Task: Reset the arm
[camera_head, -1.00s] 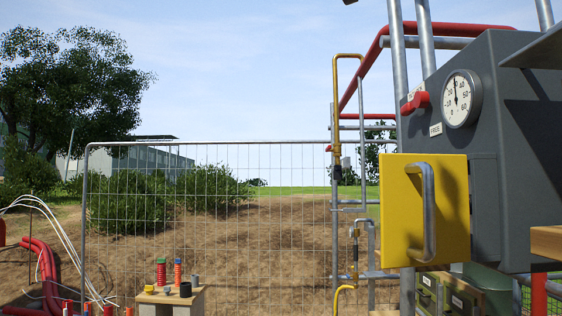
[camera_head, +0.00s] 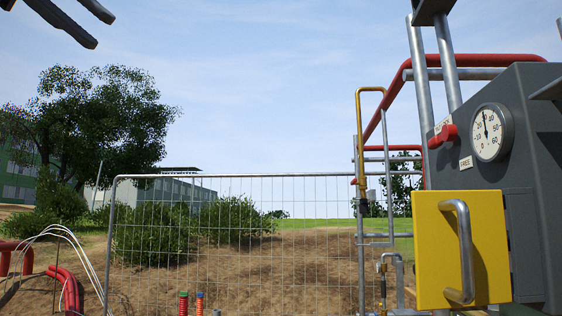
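My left gripper (camera_head: 99,31) is raised at the top left corner of the head view, against the sky. Its two dark fingers are apart with a gap between them, and nothing shows in the gap. The rest of the arm is mostly cut off by the frame edge. My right gripper is not in view.
A grey chiller cabinet (camera_head: 534,205) with a dial (camera_head: 491,132), a red handle (camera_head: 443,136) and a yellow panel (camera_head: 431,252) with a metal handle stands at right. A wire fence (camera_head: 290,245) crosses the middle. Red hoses (camera_head: 66,290) lie lower left. Air around the gripper looks clear.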

